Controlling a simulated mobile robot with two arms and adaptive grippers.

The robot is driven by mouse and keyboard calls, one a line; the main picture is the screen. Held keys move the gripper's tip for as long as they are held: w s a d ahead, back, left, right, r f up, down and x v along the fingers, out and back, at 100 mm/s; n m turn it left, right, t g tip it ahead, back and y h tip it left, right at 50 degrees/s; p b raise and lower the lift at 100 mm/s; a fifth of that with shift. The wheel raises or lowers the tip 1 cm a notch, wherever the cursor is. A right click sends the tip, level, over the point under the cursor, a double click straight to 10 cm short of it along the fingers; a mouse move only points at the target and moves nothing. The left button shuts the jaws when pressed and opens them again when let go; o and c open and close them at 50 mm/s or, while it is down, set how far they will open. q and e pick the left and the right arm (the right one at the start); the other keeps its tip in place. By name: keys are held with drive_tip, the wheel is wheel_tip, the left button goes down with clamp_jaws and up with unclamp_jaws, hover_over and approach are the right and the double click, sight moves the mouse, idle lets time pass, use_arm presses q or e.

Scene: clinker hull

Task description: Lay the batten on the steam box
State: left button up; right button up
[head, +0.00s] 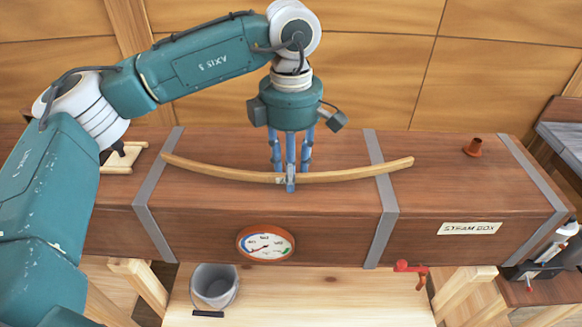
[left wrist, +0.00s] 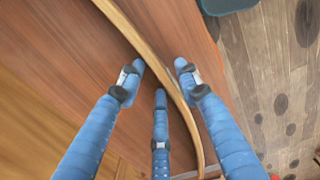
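The batten (head: 347,176), a long curved strip of pale wood, lies along the top of the brown steam box (head: 330,226), crossing over two grey straps. It appears to rest on the lid. My left gripper (head: 288,180) points straight down at the batten's middle, one blue finger in front of it and two behind. In the left wrist view the batten (left wrist: 146,42) runs between the spread fingers of my left gripper (left wrist: 161,82), with gaps showing beside it. The gripper looks open around the batten. My right gripper is not in view.
A grey bucket (head: 214,284) is on the bench below. A wooden wall stands behind.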

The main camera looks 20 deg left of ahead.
use_arm(q)
drive_tip(key=shift+r, duration=0.15)
wheel_tip(320, 180, up, 12)
drive_tip(key=b, duration=0.1)
idle(0.3)
